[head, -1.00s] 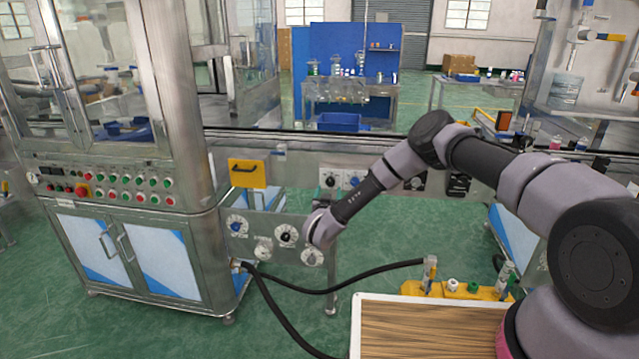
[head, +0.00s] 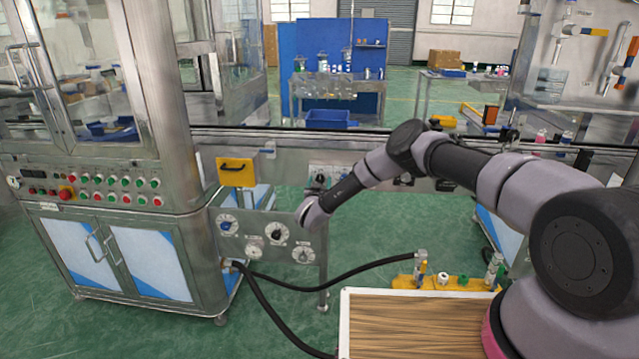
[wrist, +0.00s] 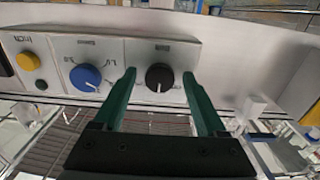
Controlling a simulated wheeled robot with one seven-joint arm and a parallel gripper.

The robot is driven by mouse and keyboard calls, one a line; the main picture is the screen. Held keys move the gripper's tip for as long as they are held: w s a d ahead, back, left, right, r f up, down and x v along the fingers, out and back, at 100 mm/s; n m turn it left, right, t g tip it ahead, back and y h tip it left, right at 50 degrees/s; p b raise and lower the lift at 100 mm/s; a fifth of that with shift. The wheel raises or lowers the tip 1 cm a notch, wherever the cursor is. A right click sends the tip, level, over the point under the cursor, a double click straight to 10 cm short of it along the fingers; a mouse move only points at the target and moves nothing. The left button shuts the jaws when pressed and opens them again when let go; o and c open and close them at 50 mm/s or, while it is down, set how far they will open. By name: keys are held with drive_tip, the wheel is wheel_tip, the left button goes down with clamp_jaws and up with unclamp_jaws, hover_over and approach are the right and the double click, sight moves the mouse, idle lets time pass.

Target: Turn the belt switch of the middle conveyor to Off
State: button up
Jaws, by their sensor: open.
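In the wrist view a black rotary knob (wrist: 159,77) with a white pointer mark sits on a pale grey switch panel (wrist: 205,48). The pointer faces down in that picture. My gripper (wrist: 158,80) is open, with its two green fingers on either side of the black knob; I cannot tell whether they touch it. A blue knob (wrist: 84,78) is left of it on the same panel. In the head view my arm reaches to the front of the middle conveyor (head: 290,143); the fingers are not clear there.
A yellow button (wrist: 27,61) is left of the blue knob. In the head view, a steel machine cabinet (head: 100,180) stands left, with a lower plate of dials (head: 277,232) beside it. Black hoses (head: 340,287) cross the floor. A wood-topped table (head: 415,325) is in front.

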clamp_jaws()
drive_tip(key=shift+n, duration=0.3)
drive_tip(key=n, duration=0.4)
drive_tip(key=shift+a+n, duration=0.1)
drive_tip(key=shift+n, duration=0.2)
drive_tip(key=n, duration=0.4)
drive_tip(key=shift+n, duration=0.3)
idle(0.5)
